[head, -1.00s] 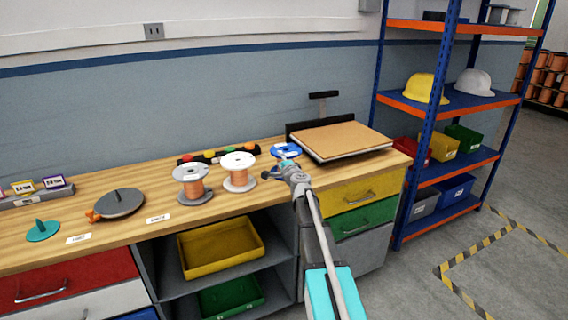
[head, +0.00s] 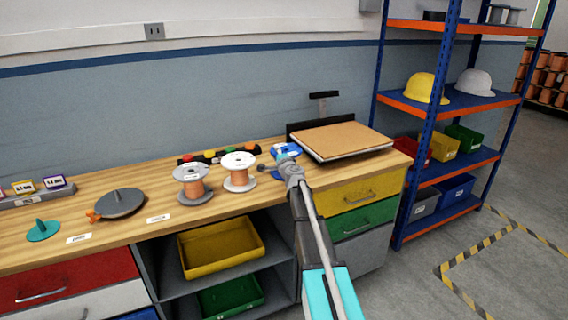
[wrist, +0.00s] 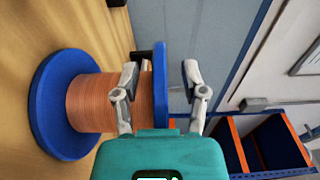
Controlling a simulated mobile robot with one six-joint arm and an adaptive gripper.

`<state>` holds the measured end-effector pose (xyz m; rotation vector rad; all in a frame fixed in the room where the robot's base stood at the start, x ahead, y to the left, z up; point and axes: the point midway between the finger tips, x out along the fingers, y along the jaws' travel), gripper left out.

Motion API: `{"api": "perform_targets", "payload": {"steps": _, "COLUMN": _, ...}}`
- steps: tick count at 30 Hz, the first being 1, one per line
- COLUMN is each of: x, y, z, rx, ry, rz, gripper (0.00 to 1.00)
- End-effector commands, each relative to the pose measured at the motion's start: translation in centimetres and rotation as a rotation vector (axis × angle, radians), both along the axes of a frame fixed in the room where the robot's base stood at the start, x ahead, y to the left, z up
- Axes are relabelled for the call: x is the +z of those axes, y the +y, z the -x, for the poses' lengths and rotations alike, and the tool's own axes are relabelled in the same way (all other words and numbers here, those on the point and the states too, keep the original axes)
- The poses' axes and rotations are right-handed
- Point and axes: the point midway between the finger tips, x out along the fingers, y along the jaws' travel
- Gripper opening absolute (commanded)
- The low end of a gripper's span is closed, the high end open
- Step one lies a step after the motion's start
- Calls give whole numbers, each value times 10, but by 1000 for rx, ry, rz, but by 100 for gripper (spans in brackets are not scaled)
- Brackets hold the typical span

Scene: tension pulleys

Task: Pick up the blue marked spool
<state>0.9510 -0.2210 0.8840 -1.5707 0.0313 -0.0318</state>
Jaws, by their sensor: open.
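The blue spool (head: 287,149) stands on the wooden bench in the head view, partly hidden behind my gripper (head: 272,169). In the wrist view its copper winding (wrist: 95,102), lower blue flange (wrist: 50,105) and upper blue flange (wrist: 160,85) show, with the spool's axis running across the picture. My gripper (wrist: 161,82) is open. The upper flange appears between its two fingers, one overlapping the winding and one beyond the flange. I cannot tell whether either finger touches it.
Two grey-white spools with copper winding, one (head: 191,184) and another (head: 239,171), stand to the left. A brown-topped board (head: 340,139) lies to the right. Coloured knobs (head: 209,155) line the back. A blue shelf rack (head: 430,150) stands beyond the bench's right end.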

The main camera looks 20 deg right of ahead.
Motion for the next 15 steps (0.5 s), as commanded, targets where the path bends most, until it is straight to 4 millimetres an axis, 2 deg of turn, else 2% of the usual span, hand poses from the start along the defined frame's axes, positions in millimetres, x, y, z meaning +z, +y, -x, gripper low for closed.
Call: {"api": "perform_targets", "payload": {"steps": 15, "x": 0, "y": 0, "z": 0, "rx": 0, "ry": 0, "rz": 0, "gripper": 56}}
